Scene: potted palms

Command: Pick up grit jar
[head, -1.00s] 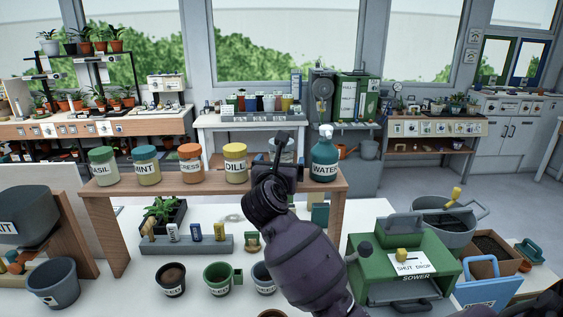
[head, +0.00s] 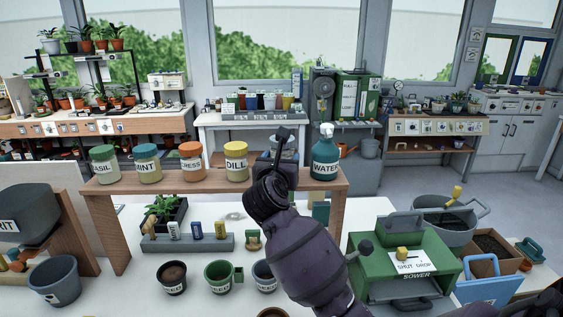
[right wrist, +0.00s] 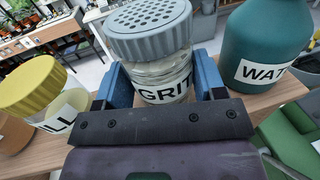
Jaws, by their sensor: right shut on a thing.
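The grit jar (right wrist: 165,85) is clear glass with a grey perforated lid and a GRIT label. It stands upright between the blue fingers of my right gripper (right wrist: 161,72), which is shut on it. In the head view the jar (head: 290,144) is mostly hidden behind my right gripper (head: 276,168), over the wooden shelf between the dill jar and the water bottle. The jar's base is hidden, so I cannot tell how far it is from the shelf. My left gripper is not in view.
The yellow-lidded dill jar (head: 236,162) stands left of the grit jar, and the teal water bottle (head: 325,158) stands close on the right. More herb jars line the wooden shelf (head: 210,187). A green sower (head: 405,262) sits below on the right.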

